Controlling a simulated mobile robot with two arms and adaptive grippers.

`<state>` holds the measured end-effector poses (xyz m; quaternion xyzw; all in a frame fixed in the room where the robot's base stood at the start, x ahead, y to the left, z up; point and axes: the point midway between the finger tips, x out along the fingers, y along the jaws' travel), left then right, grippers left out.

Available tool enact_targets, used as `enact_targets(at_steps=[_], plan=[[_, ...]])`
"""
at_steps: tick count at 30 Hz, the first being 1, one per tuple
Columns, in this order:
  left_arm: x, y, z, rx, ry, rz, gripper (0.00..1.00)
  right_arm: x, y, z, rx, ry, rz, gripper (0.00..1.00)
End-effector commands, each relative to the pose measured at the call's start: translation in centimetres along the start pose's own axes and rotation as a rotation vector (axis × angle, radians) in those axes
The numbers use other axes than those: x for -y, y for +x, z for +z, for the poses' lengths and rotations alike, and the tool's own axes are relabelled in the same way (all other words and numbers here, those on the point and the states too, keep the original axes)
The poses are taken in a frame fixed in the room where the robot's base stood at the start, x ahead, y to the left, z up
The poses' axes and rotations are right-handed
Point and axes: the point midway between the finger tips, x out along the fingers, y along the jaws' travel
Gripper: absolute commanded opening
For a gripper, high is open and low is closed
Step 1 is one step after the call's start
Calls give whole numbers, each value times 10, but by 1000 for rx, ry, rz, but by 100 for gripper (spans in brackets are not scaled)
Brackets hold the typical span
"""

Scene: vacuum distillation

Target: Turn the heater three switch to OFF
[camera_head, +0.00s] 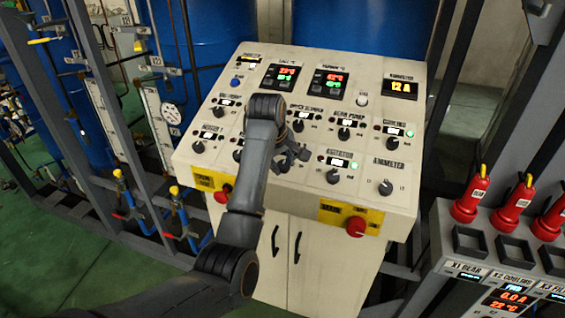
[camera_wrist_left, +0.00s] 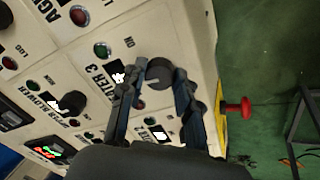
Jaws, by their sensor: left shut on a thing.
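The heater three switch is a round black knob (camera_wrist_left: 160,70) on the cream panel, beside the "HEATER 3" lettering in the left wrist view. A green lamp and an "ON" mark are near it. My left gripper (camera_wrist_left: 161,78) has its two fingers around the knob, shut on it. In the head view the left gripper (camera_head: 290,157) reaches down to the lower row of the panel, left of the agitator knob (camera_head: 333,176). There the arm and fingers hide most of the heater three switch. The knob's exact pointer direction is hard to tell. My right gripper is not in view.
The control panel (camera_head: 408,205) carries several other knobs and lamps close by. Red push buttons (camera_head: 355,226) stick out from its front edge. A grey unit (camera_head: 445,215) with red plugs (camera_head: 472,195) stands at the right. Blue tanks and pipes are behind and left.

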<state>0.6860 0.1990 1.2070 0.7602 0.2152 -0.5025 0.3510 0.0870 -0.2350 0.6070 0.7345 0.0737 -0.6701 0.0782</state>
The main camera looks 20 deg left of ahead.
Motion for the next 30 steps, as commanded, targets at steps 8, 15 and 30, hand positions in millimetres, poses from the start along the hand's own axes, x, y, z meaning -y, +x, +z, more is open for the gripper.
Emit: enact_targets(at_steps=[8,15,30], plan=[[-1,-1,-1,-6,-95,1,1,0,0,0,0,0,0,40],[-1,-1,-1,-8,-118,0,1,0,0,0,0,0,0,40],[-1,-1,-1,-7,-118,0,55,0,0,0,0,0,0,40]])
